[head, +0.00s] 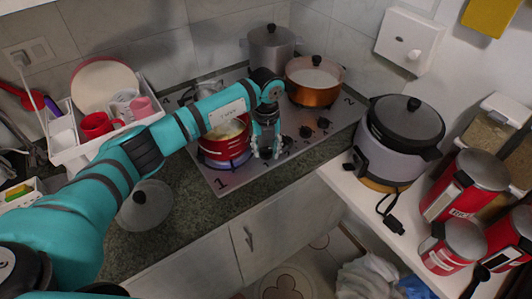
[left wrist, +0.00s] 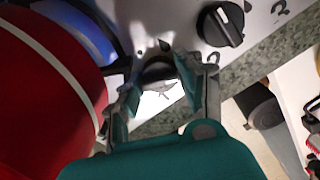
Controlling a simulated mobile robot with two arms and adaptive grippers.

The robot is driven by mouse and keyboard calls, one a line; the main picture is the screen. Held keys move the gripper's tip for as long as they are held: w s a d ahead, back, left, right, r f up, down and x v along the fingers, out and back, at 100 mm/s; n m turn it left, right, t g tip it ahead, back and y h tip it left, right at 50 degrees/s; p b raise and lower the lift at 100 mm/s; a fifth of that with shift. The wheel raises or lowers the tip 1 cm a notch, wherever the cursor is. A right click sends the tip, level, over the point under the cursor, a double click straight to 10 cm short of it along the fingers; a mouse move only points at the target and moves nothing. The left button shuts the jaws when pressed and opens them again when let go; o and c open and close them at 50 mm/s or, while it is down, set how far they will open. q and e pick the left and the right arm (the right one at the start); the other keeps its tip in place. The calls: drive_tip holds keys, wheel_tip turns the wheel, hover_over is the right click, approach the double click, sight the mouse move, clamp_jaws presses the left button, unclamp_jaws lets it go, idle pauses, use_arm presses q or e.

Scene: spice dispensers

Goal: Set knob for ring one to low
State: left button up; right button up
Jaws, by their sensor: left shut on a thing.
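The stove (head: 232,178) has a "1" at its front left corner. A red pot (head: 212,147) sits on that ring, with a blue flame (head: 238,160) under it. My left gripper (head: 265,152) points down at the stove's front edge, just right of the pot. In the left wrist view, my left gripper (left wrist: 160,75) is shut on a dark knob (left wrist: 157,69), nearest the red pot (left wrist: 45,95). The fingers hide most of this knob, so its setting cannot be read. A neighbouring black knob (left wrist: 221,24) is clear of the gripper. My right gripper is not in view.
Two more knobs (head: 306,131) line the stove's front right. A copper pot (head: 315,85) and a grey pot (head: 271,46) stand at the back. A rice cooker (head: 397,140) is on the right counter. A loose lid (head: 146,205) lies left of the stove.

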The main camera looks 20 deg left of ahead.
use_arm(q)
drive_tip(key=shift+m+b, duration=1.1)
drive_tip(key=shift+m, duration=0.6)
drive_tip(key=shift+r, duration=0.1)
drive_tip(key=shift+w, duration=0.1)
drive_tip(key=o, duration=1.1)
drive_tip(key=shift+o, duration=0.2)
